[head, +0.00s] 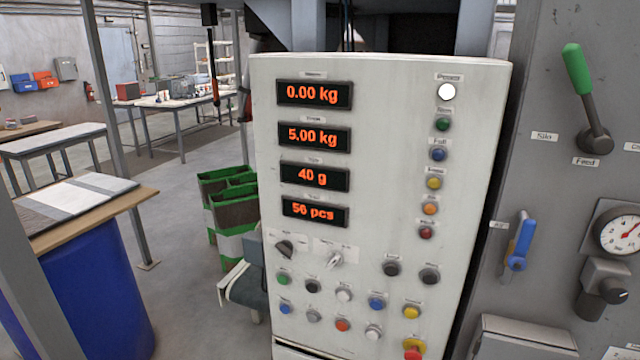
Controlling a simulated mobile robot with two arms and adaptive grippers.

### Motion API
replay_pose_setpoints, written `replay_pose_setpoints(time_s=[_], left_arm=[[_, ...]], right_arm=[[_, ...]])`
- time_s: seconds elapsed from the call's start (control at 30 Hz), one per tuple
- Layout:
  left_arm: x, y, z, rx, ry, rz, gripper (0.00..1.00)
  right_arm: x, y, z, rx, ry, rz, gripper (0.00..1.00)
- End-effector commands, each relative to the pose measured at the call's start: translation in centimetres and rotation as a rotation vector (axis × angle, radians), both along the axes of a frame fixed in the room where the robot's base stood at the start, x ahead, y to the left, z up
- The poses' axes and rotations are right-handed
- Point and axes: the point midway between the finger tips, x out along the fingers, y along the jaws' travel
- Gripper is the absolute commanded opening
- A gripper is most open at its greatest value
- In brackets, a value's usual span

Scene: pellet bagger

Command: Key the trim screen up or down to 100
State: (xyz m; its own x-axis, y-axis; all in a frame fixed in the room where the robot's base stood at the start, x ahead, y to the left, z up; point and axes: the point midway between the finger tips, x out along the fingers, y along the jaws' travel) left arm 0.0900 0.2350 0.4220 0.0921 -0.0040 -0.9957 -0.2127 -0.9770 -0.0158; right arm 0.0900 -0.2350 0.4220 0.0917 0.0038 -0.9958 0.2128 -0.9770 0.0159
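A pale control panel (392,200) fills the middle of the head view. It carries a column of red-lit screens. The top screen (315,94) reads 0.00 kg and the second screen (315,136) reads 5.00 kg. The third screen (315,176) reads 40 g, and the bottom screen (315,212) reads 56 pcs. The small labels above them are too blurred to read surely, so I cannot tell the trim screen by its label. Below are a dark selector knob (285,248), a light selector (335,259) and rows of coloured buttons, including a green button (282,279). Neither gripper is in view.
A lit white lamp (447,92) tops a column of coloured lamps or buttons. At right, a grey cabinet carries a green-handled lever (588,98), blue handle (520,243) and gauge (622,232). A blue drum (95,300) and green-and-white bins (236,243) stand left.

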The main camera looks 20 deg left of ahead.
Motion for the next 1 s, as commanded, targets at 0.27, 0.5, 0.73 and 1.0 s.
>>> replay_pose_setpoints(time_s=[0.27,0.5,0.73,1.0], left_arm=[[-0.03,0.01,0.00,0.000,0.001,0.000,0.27],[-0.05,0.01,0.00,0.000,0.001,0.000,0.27],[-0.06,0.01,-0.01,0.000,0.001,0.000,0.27],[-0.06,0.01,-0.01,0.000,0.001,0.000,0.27]], right_arm=[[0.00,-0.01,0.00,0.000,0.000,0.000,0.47],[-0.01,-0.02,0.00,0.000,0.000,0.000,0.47],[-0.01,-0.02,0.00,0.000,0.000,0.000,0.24],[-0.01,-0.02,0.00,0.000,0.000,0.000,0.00]])
